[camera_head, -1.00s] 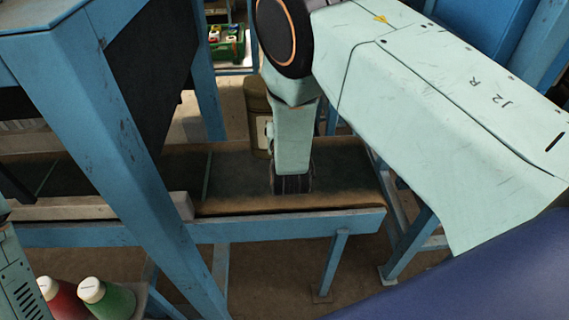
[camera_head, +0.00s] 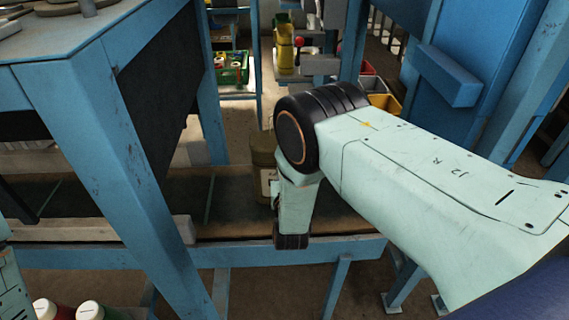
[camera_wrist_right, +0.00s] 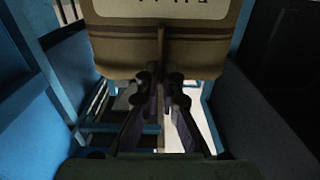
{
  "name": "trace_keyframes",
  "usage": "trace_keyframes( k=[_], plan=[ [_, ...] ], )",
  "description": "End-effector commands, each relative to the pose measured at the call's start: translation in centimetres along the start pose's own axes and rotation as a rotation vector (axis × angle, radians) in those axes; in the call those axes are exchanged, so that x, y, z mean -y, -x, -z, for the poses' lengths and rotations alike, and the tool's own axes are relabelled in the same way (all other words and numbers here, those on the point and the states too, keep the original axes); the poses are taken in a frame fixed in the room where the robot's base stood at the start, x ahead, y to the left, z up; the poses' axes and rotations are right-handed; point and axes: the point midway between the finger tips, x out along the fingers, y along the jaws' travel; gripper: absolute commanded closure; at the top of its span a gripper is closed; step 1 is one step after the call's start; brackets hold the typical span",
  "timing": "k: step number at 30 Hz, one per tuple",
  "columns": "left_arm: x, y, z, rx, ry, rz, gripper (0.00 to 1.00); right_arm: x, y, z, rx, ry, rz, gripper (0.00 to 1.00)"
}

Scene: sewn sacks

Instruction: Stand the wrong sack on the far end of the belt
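An olive-brown sack (camera_head: 263,165) with a pale label stands upright over the belt (camera_head: 225,205) in the head view, partly behind my right arm. I cannot tell whether its base touches the belt. In the right wrist view the sack (camera_wrist_right: 120,50) fills the top, with dark stripes and part of the label. My right gripper (camera_wrist_right: 160,82) has its fingers close together on either side of a thin upright strip of the sack. In the head view that gripper is hidden behind the arm. My left gripper is out of view; only a bit of arm shows at lower left.
A blue table leg (camera_head: 130,140) crosses in front of the belt on the left. A blue front beam (camera_head: 240,254) edges the belt. Bottles (camera_head: 92,311) stand at lower left. A green crate (camera_head: 233,68) and yellow bin (camera_head: 385,102) are behind.

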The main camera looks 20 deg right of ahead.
Motion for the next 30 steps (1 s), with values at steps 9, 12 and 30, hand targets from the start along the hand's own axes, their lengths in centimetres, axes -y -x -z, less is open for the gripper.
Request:
trace_keyframes(
  k=[9,12,30],
  plan=[
    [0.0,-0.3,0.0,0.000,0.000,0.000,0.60,0.0,0.0,-0.3,0.000,0.000,-0.001,0.89],
    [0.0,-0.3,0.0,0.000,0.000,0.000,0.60,0.0,0.0,-0.2,0.000,0.000,-0.001,0.80],
    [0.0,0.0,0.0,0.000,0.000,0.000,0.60,0.1,1.6,0.0,0.004,0.002,0.002,0.72]
  ],
)
